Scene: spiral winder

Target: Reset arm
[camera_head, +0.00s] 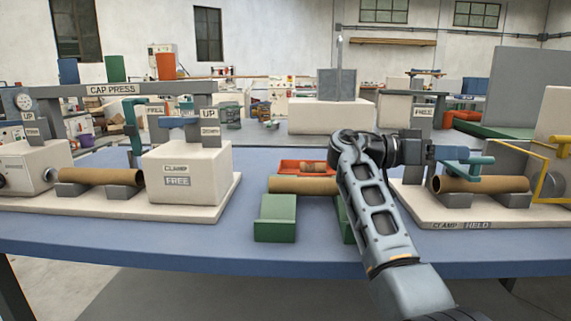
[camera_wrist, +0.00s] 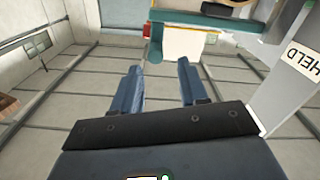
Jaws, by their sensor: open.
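My gripper (camera_head: 462,158) is at the right station in the head view, beside a teal clamp handle and above a brown cardboard tube (camera_head: 480,184). In the wrist view its two blue fingers (camera_wrist: 163,85) are apart with nothing between them. A teal part (camera_wrist: 156,40) shows just beyond the fingertips. The right tube lies on grey rests, and the sign on that base (camera_head: 462,225) reads CLAMP HELD. A third tube (camera_head: 302,185) lies on green blocks in the middle.
A red-orange tray (camera_head: 290,167) with small brown pieces stands behind the middle tube. A yellow frame (camera_head: 541,170) stands at the far right. The CAP PRESS beam (camera_head: 150,89) spans the left station. The blue table (camera_head: 130,235) is clear along its front left.

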